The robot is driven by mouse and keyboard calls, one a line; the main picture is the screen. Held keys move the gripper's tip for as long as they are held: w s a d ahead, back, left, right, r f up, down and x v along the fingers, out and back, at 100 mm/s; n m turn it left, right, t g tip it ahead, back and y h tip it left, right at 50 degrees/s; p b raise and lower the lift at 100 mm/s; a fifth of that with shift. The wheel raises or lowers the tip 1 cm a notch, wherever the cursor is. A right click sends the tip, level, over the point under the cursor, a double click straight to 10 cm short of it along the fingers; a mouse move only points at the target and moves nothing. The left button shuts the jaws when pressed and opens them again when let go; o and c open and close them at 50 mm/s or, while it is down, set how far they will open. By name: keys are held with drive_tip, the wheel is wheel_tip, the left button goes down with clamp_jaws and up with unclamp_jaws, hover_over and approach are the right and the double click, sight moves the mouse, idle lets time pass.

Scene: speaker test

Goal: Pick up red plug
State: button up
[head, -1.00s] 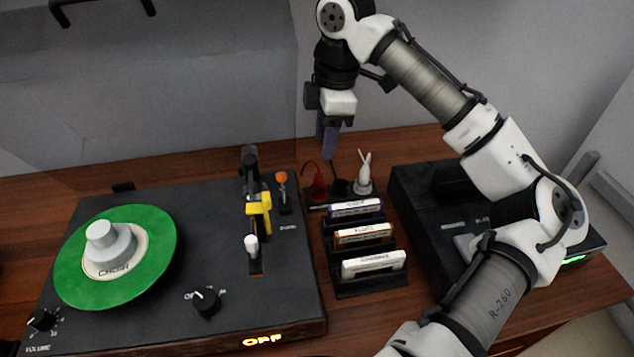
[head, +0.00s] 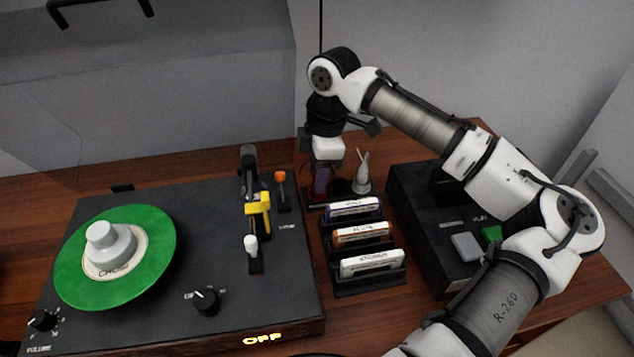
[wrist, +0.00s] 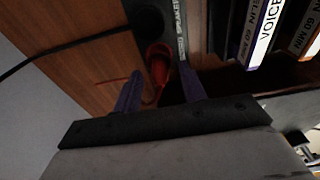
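The red plug (wrist: 158,58) shows in the wrist view, standing in a dark socket strip (wrist: 148,20) with its red cord trailing to the left. My gripper has purple fingers and points down over the left end of the strip. In the wrist view my gripper (wrist: 160,84) is open, with one finger to each side of the red plug. The fingers look apart from the plug; how far their tips reach down beside it I cannot tell.
A rack holds labelled cartridges (head: 355,208) in front. The turntable (head: 150,320) is to the left, and a black box (head: 415,215) is to the right. A black cable (wrist: 70,45) crosses the wrist view.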

sight(315, 174)
clamp_jaws()
drive_tip(key=shift+r, duration=0.15)
drive_tip(key=shift+r+p, duration=0.9)
drive_tip(key=shift+p, duration=0.25)
drive_tip(key=shift+r+p, duration=0.9)
drive_tip(key=shift+p, duration=0.05)
drive_tip(key=w+d+p, duration=0.4)
drive_tip(key=w+d, duration=0.6)
drive_tip(key=d, duration=0.5)
drive_tip(key=shift+f, duration=0.2)
drive_tip(key=shift+r, duration=0.15)
drive_tip(key=shift+r+p, duration=0.35)
drive_tip(key=shift+p, duration=0.35)
